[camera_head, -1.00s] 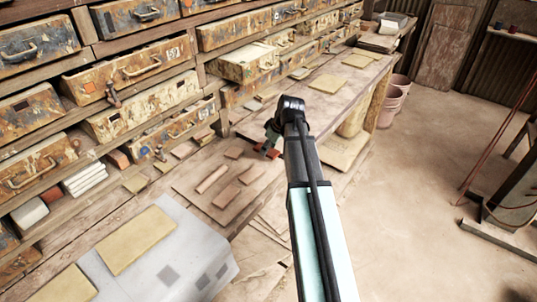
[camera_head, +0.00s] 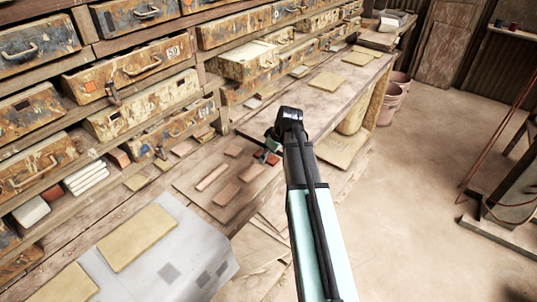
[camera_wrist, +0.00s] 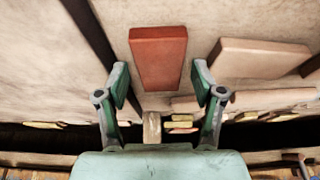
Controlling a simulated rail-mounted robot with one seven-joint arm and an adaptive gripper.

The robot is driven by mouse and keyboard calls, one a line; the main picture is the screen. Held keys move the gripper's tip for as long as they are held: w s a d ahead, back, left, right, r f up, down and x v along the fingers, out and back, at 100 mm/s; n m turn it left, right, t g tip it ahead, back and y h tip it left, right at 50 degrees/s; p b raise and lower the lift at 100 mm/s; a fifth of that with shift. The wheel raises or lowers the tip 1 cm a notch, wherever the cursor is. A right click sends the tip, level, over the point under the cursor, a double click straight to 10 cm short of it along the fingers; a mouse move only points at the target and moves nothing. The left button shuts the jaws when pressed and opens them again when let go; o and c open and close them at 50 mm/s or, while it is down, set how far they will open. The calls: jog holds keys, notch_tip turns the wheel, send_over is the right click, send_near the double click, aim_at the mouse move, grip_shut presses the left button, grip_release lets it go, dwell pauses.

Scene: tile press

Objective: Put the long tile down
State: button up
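A red-brown long tile (camera_wrist: 158,58) lies flat on a pale surface in the wrist view, between and beyond my fingertips. A gap shows on each side of it. My gripper (camera_wrist: 161,84) is open, and nothing is pinched between its fingers. In the head view, my gripper (camera_head: 271,140) is low over the right end of the workbench board, with a red tile (camera_head: 272,158) just below it. The arm partly hides this spot, so contact cannot be told there.
A pinkish tile (camera_wrist: 262,58) lies close to the right finger. Several brown tiles lie left of my gripper, including a narrow light one (camera_head: 212,177). Worn drawers (camera_head: 145,105) stand behind the bench.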

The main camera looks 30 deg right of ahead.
jog(key=shift+r, duration=0.15)
jog(key=b+v, duration=0.2)
jog(key=v, duration=1)
dwell(1.4)
